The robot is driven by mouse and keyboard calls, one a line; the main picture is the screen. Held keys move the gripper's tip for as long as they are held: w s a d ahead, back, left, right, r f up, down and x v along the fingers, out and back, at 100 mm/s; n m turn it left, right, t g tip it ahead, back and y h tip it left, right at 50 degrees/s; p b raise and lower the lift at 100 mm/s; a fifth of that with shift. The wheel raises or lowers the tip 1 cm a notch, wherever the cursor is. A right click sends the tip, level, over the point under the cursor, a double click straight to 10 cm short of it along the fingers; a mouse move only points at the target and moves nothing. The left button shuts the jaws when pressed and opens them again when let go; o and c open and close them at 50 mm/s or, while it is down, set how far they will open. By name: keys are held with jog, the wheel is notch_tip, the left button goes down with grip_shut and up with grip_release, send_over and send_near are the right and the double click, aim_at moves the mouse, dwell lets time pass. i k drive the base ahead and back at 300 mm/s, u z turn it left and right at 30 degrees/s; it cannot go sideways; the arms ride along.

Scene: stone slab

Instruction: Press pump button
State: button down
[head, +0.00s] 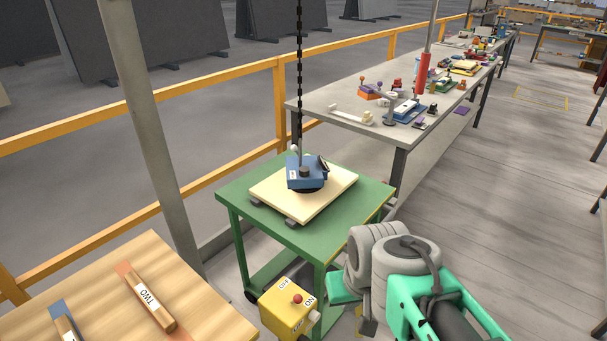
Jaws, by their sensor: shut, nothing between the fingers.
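A yellow control box (279,312) stands low at the bottom centre, in front of the green table. It has a red round button (297,299) on its top face, with ON and OFF labels beside it. A pale knob-like part shows at its right side. My arm, grey and teal, reaches in from the bottom right, and a teal part of it shows close to the right of the box. My gripper's fingers cannot be made out; the arm hides that area. A blue device (306,177) with a dark base sits on a cream slab (270,189), below a hanging black chain.
The green table (240,215) carries the slab. A wooden table (215,322) with a block marked TWO (151,297) is at the lower left. A grey post (150,130) and orange railing (100,120) stand behind. A long bench (350,105) holds assorted parts. Floor at right is clear.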

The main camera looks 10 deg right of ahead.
aim_at(304, 171)
jog(key=z, duration=0.7)
jog(key=i, duration=0.7)
jog(key=u, duration=2.05)
